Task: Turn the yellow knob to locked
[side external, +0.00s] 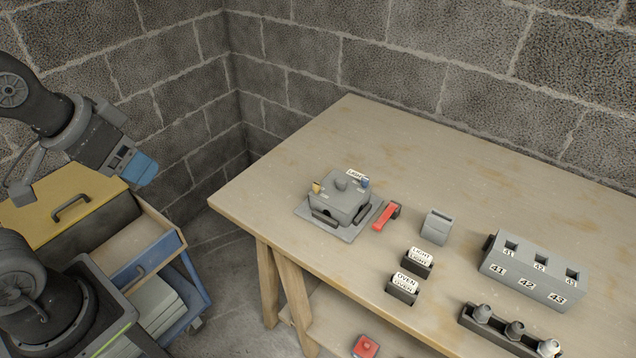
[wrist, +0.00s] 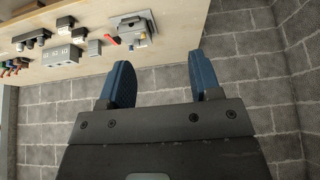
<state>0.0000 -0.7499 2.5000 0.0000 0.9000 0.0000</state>
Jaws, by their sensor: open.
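A grey box on a flat grey plate (side external: 342,203) sits on the wooden table, with a label reading LIGHT at its back. A small yellow knob (side external: 317,187) is on its left side and a small blue part (side external: 365,182) is on its right. The knob's setting is too small to read. The box also shows in the wrist view (wrist: 130,31), upside down and small. My gripper (side external: 137,168) is far left of the table, above the floor cabinet. Its blue fingers (wrist: 163,80) are apart with nothing between them.
A red handle (side external: 386,216) lies right of the box. A small grey block (side external: 436,227), LIGHT (side external: 418,263) and OVEN (side external: 403,289) holders, a numbered block (side external: 533,273) and a peg rack (side external: 510,329) fill the right. The table's back left is clear. A yellow-topped cabinet (side external: 60,205) stands left.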

